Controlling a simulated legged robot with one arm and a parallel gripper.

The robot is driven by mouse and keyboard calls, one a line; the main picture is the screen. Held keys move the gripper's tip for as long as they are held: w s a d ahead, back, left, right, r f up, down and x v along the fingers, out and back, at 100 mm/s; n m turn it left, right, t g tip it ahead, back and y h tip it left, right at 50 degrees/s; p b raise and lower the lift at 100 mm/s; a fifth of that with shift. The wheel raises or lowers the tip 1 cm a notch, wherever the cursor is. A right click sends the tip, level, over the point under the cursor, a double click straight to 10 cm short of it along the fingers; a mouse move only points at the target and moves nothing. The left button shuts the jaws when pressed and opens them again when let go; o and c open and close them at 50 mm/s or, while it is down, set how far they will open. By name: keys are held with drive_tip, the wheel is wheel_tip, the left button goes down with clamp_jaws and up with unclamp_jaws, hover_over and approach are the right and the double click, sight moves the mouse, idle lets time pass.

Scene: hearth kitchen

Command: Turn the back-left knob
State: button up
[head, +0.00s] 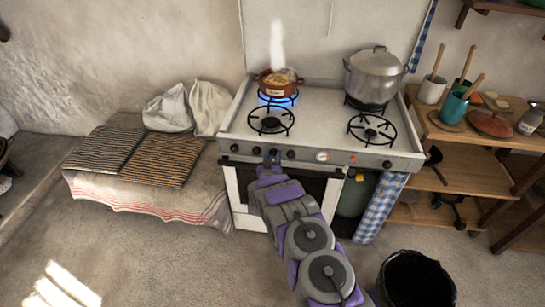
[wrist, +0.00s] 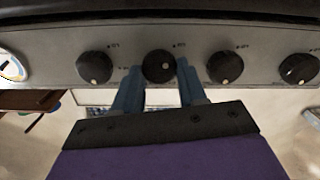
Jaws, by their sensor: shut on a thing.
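The white stove (head: 325,118) has a row of black knobs along its front panel. My gripper (head: 272,158) reaches up to the panel from the front. In the wrist view its two blue-grey fingers (wrist: 158,75) are closed on the sides of one black knob (wrist: 158,62), second from the gauge. The pale mark on this knob is to its right in that view. A neighbouring knob (wrist: 95,66) and another neighbour (wrist: 225,66) have their marks near the bottom. The back-left burner (head: 278,98) burns with a blue flame. The knob labels are too small to read.
A steaming brown pot (head: 279,79) stands on the lit burner. A large lidded pot (head: 374,75) stands on the back-right burner. A round gauge (head: 322,156) is on the panel. A bench (head: 110,188) is left, wooden shelves (head: 470,150) right, and a black bin (head: 415,280) front right.

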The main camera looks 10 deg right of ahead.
drive_tip(key=shift+a+m+p, duration=0.1)
drive_tip(key=shift+m+p, duration=0.25)
drive_tip(key=shift+m, duration=0.15)
drive_tip(key=o, duration=1.1)
drive_tip(key=shift+c, duration=0.2)
drive_tip(key=p+v, duration=0.4)
drive_tip(key=v, duration=1.3)
drive_tip(key=shift+s, duration=0.15)
